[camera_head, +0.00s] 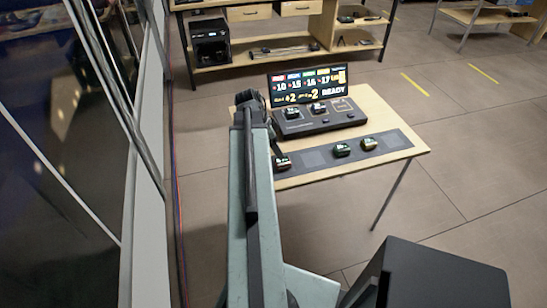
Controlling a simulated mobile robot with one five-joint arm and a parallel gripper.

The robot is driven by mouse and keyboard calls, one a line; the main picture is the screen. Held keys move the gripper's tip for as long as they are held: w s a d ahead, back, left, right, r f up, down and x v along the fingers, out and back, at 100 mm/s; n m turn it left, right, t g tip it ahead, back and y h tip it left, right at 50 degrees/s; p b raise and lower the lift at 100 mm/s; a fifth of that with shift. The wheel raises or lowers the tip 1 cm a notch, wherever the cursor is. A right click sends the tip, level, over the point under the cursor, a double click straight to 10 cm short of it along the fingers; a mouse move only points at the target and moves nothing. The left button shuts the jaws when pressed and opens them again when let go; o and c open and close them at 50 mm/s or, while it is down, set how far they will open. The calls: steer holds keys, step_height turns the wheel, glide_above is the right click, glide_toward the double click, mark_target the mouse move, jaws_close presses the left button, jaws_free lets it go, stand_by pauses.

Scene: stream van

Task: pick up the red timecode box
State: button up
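My gripper (272,136) is at the end of my arm, above the table's left side, just behind and above this box in the picture. The arm hides most of the fingers, so I cannot tell whether they are open or touching anything.
Two similar boxes (342,150) (369,144) sit farther right on the strip. A console (325,120) holds two more, with a lit display (307,84) reading READY behind it. A wooden workbench (250,62) stands at the back. Floor right of the table is clear.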

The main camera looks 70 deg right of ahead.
steer(key=b+x, duration=0.5)
steer(key=w+a+b+x, duration=0.1)
steer(key=b+x, duration=0.1)
steer(key=shift+s+d+f, duration=0.1)
steer(key=shift+s+f, duration=0.05)
steer(key=shift+f, duration=0.3)
steer(key=shift+s+d+f+b, duration=0.1)
steer(key=shift+s+f+b, duration=0.15)
steer(key=shift+b, duration=0.25)
steer(key=shift+r, duration=0.2)
jaws_close()
step_height(320, 180, up, 10)
steer(key=p, duration=1)
